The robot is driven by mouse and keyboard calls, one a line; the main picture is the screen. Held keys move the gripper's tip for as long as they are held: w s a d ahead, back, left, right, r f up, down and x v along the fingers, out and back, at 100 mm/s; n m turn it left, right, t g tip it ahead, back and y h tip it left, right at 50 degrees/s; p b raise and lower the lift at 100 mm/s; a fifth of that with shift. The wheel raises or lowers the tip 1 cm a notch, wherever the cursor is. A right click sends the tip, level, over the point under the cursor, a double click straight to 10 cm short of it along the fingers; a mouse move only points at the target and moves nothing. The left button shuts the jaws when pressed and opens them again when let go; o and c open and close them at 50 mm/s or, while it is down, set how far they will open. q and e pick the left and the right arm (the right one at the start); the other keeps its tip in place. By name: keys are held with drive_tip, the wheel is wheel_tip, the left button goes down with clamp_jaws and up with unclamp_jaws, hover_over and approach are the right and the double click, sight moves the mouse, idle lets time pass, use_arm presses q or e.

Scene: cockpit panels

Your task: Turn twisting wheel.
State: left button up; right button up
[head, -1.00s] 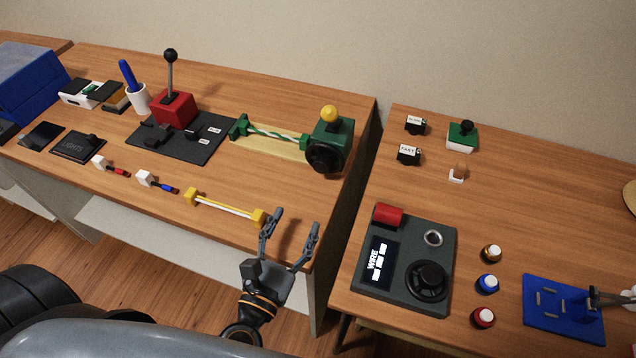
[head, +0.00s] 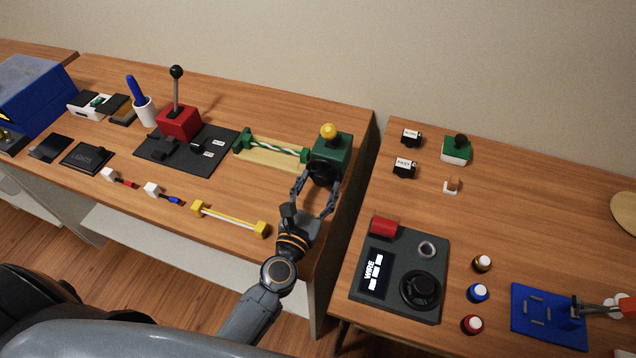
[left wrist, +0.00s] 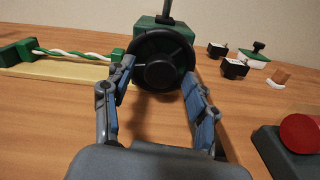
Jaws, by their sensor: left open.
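The black twisting wheel (head: 319,166) sits on the front of a green box (head: 338,148) with a yellow knob on top, near the right end of the left table. In the left wrist view the wheel (left wrist: 163,62) is straight ahead, its round rim and hub facing me. My left gripper (head: 316,184) is open just in front of it. In the wrist view its fingers (left wrist: 160,74) reach toward the wheel's left and right sides; whether they touch the rim I cannot tell. My right gripper is not in view.
A green-and-white twisted rod (head: 275,146) runs left from the box. A yellow-ended bar (head: 230,220) lies near the front edge. A red-based lever (head: 179,122) stands further left. Across a gap, the right table holds a dark panel (head: 408,254) with a black dial.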

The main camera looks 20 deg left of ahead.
use_arm(q)
drive_tip(key=shift+c, duration=0.2)
drive_tip(key=c, duration=1.1)
drive_tip(key=shift+m+p, duration=0.85)
drive_tip(key=shift+m, duration=1.95)
drive_tip(key=o, duration=1.1)
drive_tip(key=shift+o, duration=0.2)
